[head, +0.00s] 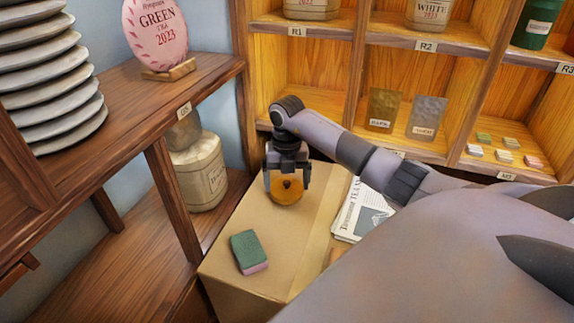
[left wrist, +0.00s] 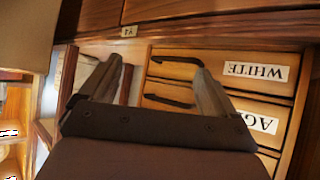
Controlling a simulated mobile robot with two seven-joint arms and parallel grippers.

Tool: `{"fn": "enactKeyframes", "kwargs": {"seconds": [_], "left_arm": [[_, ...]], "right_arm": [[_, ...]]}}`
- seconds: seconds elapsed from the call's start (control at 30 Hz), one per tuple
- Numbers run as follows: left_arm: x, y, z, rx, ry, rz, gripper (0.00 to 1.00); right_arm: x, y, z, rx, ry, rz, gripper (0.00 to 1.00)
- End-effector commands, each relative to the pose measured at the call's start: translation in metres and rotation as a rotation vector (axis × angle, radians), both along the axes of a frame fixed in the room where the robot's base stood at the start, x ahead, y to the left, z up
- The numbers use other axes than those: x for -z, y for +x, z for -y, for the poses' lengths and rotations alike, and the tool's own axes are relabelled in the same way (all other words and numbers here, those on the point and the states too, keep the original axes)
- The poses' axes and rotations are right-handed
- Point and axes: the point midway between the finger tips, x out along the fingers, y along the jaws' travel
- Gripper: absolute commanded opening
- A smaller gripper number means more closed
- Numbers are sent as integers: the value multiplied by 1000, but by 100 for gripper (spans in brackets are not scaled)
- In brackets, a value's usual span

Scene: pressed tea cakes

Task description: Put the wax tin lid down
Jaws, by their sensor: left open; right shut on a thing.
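My right gripper (head: 287,186) points down over a cardboard box and is shut on the wax tin lid (head: 285,194), a round amber disc with a small dark spot in its middle. The fingers stand on either side of the lid. The lid is at or just above the box top (head: 240,215); I cannot tell whether it touches. My left gripper (left wrist: 157,68) is open and empty in the left wrist view, in front of wooden drawers. It is not in the head view. The wax tin itself cannot be made out.
A green and pink sponge (head: 249,252) lies on the box's near part. A newspaper (head: 362,212) lies right of the gripper. Shelves with pouches (head: 383,110) stand behind. A jar (head: 199,170) and stacked plates (head: 50,80) are left. Drawers labelled WHITE (left wrist: 257,72) show in the left wrist view.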

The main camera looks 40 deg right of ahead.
Motion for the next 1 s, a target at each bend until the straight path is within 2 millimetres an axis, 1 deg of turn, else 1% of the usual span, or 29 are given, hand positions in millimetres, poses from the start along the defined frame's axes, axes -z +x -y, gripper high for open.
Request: {"fn": "enactKeyframes", "kwargs": {"seconds": [0.2,0.3,0.53,0.67,0.7,0.73,0.93,1.0], "left_arm": [[4,0,0,1,0,-1,90],[5,0,0,1,0,-1,90],[5,0,1,1,-1,0,90],[7,0,1,1,-1,0,90],[7,0,1,1,-1,1,90],[6,0,1,1,-1,1,90],[6,0,0,1,-1,2,90],[4,1,0,1,-1,2,90]], "right_arm": [[31,-1,-1,1,2,-5,62],[41,-1,0,0,1,-3,62],[41,0,0,0,0,-1,62],[45,0,0,0,0,-1,62],[45,0,0,0,0,-1,97],[44,0,0,0,0,-1,100],[44,-1,0,0,0,-1,100],[41,0,0,0,1,-1,100]]}}
